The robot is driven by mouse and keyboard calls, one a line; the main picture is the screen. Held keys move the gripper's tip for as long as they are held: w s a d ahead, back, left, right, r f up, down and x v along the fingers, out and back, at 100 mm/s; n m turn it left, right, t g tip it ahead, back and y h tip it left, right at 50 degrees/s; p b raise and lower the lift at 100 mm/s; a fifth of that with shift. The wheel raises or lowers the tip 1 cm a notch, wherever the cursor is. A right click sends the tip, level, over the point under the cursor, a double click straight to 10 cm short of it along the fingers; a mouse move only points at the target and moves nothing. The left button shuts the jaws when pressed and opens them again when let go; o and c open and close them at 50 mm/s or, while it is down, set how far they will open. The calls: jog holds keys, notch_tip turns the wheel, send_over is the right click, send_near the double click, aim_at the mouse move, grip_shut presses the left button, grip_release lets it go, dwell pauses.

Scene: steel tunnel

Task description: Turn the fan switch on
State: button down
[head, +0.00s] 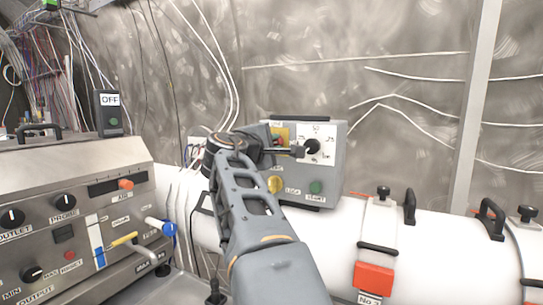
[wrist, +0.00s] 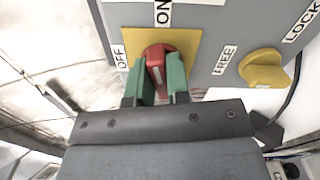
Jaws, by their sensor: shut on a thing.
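The red rotary switch (wrist: 157,52) sits on a yellow plate (wrist: 190,42) on the grey control box (head: 337,170). In the wrist view an OFF label is left of it and an ON label above it. My gripper (wrist: 161,82) has its two green fingers on either side of the red switch, shut on it. In the head view my gripper (head: 283,150) is in front of the box's upper left and covers most of the switch. Which label the switch points to is hard to tell.
A yellow knob (wrist: 264,70) between FREE and LOCK labels is close beside my gripper. The box also has a black dial (head: 312,147) and a green START button (head: 316,187). A grey console (head: 75,210) stands left; a white pipe (head: 335,232) runs below.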

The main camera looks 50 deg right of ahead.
jog(key=shift+f+m+b, duration=0.15)
jog(key=shift+m+b, duration=0.7)
jog(key=shift+m, duration=0.25)
jog(key=c, duration=1.1)
grip_release()
jog(key=shift+a, duration=0.1)
jog(key=b+v, duration=0.1)
jog(key=v, duration=1.2)
jog(key=shift+s+a, duration=0.1)
jog(key=shift+a, duration=0.2)
